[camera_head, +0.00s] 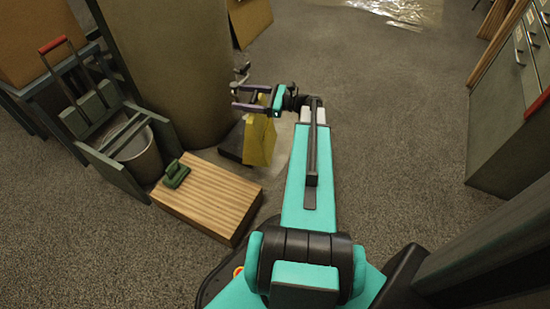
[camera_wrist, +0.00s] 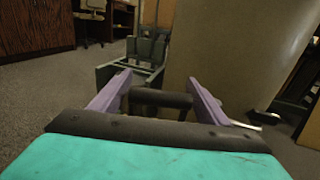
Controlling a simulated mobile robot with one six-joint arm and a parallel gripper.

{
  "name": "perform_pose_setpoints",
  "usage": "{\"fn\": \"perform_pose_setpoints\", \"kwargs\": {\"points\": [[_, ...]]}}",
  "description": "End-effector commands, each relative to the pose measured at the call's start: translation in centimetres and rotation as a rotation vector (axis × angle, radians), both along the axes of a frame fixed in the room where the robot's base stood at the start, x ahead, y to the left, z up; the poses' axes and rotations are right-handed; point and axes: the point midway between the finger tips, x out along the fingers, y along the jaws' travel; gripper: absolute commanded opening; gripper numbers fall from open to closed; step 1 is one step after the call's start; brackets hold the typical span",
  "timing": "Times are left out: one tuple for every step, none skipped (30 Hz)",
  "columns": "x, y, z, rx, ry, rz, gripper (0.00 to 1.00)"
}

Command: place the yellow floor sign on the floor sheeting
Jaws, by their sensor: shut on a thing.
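The yellow floor sign (camera_head: 260,142) shows in the head view just below my gripper (camera_head: 236,98), beside the large brown column. My gripper's purple fingers are shut on a dark bar (camera_wrist: 160,98), seen between them in the wrist view; it appears to be the sign's handle. The rest of the sign is hidden there by my gripper's body. The floor sheeting (camera_head: 402,10) is a shiny, clear, wrinkled sheet on the carpet at the top edge of the head view, well apart from the sign.
A wooden box (camera_head: 208,200) with a green object (camera_head: 176,174) on it stands at lower left. A grey caddy with a bucket (camera_head: 138,158) and the column (camera_head: 172,70) stand left. Grey drawers (camera_head: 508,110) stand right. Carpet between column and drawers is clear.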

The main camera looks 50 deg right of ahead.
Motion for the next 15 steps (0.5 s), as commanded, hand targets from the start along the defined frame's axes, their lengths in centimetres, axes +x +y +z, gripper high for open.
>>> {"fn": "perform_pose_setpoints", "kwargs": {"points": [[-0.9,-1.7,-0.6,0.003,0.000,-0.020,0.23],[-1.4,-2.5,-0.9,0.003,-0.001,-0.030,0.23],[-2.1,-3.5,-1.5,0.003,-0.001,-0.044,0.23],[-2.7,-4.3,-1.9,0.004,-0.001,-0.053,0.23],[-3.3,-5.0,-2.2,0.005,-0.002,-0.063,0.23],[-4.1,-6.0,-2.7,0.004,-0.004,-0.075,0.23],[-4.7,-6.7,-3.1,0.004,-0.004,-0.085,0.23],[-5.3,-7.4,-3.5,0.005,-0.004,-0.094,0.23],[-6.2,-8.3,-4.0,0.006,-0.005,-0.108,0.23],[-6.8,-9.0,-4.4,0.007,-0.006,-0.118,0.23],[-7.5,-9.7,-4.8,0.007,-0.007,-0.128,0.23],[-8.4,-10.5,-5.3,0.007,-0.008,-0.140,0.23],[-9.1,-11.2,-5.7,0.008,-0.008,-0.150,0.23],[-9.8,-11.8,-6.1,0.009,-0.009,-0.160,0.23],[-10.7,-12.6,-6.6,0.009,-0.011,-0.174,0.23]]}}
